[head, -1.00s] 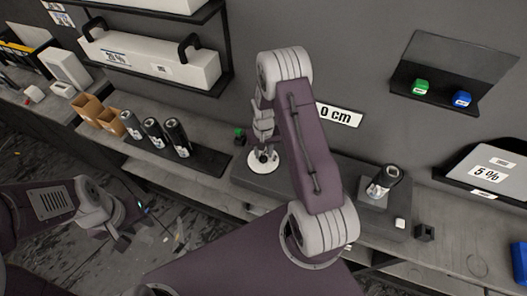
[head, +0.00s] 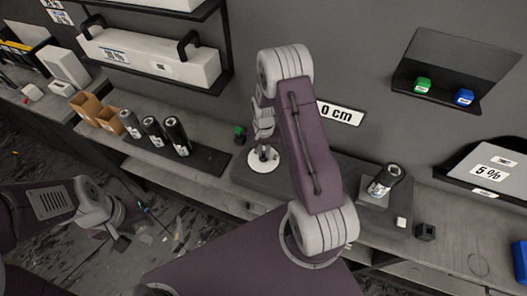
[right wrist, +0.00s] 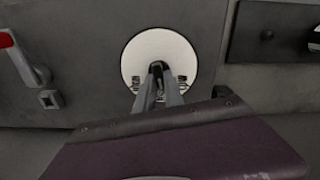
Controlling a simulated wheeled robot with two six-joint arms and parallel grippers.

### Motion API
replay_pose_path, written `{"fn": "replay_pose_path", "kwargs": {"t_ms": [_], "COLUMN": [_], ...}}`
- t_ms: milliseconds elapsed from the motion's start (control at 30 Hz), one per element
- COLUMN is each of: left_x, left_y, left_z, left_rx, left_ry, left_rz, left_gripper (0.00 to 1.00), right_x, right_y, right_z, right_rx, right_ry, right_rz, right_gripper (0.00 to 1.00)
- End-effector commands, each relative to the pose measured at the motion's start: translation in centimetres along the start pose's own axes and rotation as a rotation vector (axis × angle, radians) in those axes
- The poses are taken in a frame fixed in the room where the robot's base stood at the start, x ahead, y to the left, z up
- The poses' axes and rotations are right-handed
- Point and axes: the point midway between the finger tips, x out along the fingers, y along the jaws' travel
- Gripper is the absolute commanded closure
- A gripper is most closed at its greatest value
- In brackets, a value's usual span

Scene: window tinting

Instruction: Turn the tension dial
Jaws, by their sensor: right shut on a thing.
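The tension dial is a white round disc (head: 263,161) on the dark bench unit, below my right arm in the head view. In the right wrist view the white disc (right wrist: 138,58) has a dark knob (right wrist: 157,67) at its centre. My right gripper (right wrist: 160,78) is shut on this knob, with its fingers in front of the disc; it also shows in the head view (head: 264,146). The fingers hide part of the disc and knob. My left gripper (head: 135,205) hangs low at the left, away from the bench; its jaws are too unclear to read.
Several dark rolls (head: 152,132) stand on a mat left of the dial. A "0 cm" sign (head: 340,114) is behind my right arm. A red-tipped handle (right wrist: 18,55) is left of the dial in the wrist view.

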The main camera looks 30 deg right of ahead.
Motion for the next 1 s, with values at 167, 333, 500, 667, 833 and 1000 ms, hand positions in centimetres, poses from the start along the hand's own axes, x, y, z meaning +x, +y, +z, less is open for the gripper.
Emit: {"fn": "replay_pose_path", "kwargs": {"t_ms": [167, 333, 500, 667, 833, 1000], "left_x": [0.21, 0.29, 0.32, 0.32, 0.31, 0.31], "left_y": [0.0, -0.01, -0.01, -0.01, -0.01, -0.01], "left_z": [0.02, 0.03, 0.03, 0.03, 0.03, 0.03], "left_rx": [0.0, 0.0, 0.0, 0.0, 0.0, 0.0], "left_ry": [0.0, 0.0, 0.0, 0.0, 0.0, 0.0], "left_rz": [0.0, 0.0, 0.0, 0.0, 0.0, 0.0], "left_gripper": [0.64, 0.64, 0.64, 0.64, 0.64, 0.64], "right_x": [-0.05, -0.09, -0.12, -0.14, -0.16, -0.17], "right_y": [0.02, 0.07, 0.09, 0.1, 0.09, 0.09], "right_z": [-0.23, -0.24, -0.25, -0.26, -0.28, -0.28], "right_rx": [0.098, 0.164, 0.197, 0.207, 0.206, 0.205], "right_ry": [0.007, 0.007, 0.007, 0.008, 0.008, 0.008], "right_rz": [-0.003, -0.004, -0.004, -0.004, -0.004, -0.004], "right_gripper": [1.0, 1.0, 1.0, 1.0, 1.0, 0.68]}}
